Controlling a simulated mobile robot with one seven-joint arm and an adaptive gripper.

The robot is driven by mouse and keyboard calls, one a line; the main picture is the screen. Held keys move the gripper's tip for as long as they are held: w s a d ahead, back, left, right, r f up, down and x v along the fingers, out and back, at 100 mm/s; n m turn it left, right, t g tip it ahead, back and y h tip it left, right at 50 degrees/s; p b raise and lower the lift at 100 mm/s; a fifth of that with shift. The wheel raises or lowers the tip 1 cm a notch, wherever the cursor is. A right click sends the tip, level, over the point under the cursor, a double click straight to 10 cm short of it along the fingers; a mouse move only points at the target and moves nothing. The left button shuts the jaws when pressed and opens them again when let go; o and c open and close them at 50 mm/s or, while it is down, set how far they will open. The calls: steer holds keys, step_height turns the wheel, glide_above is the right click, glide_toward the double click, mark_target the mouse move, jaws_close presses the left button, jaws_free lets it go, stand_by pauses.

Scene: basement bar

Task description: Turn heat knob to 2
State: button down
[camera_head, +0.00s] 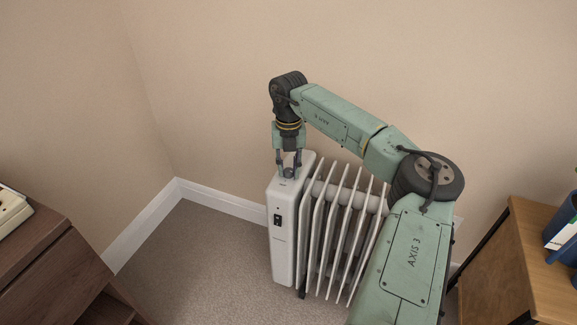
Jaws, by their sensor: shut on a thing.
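A white oil-filled radiator heater (283,240) stands upright on the carpet near the wall, with several pale fins (345,225) running to the right. The heat knob (289,172) is a small grey piece on top of the heater's control end. My gripper (288,170) points straight down over it, with its fingers on either side and shut on the knob. The number markings around the knob are too small or covered to read. A small dark switch panel (277,219) shows on the front face of the heater.
A dark wooden cabinet (40,265) with a pale device (12,207) on it stands at the left. A lighter wooden table (540,260) with a blue container (563,225) stands at the right. Carpet (190,260) left of the heater is clear. The wall is close behind.

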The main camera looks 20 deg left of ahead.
mark_target(289, 170)
steer(key=shift+m, duration=0.9)
steer(key=shift+w, duration=0.1)
steer(key=c, duration=1.3)
jaws_free()
step_height(289, 170, up, 12)
steer(key=shift+r, duration=0.1)
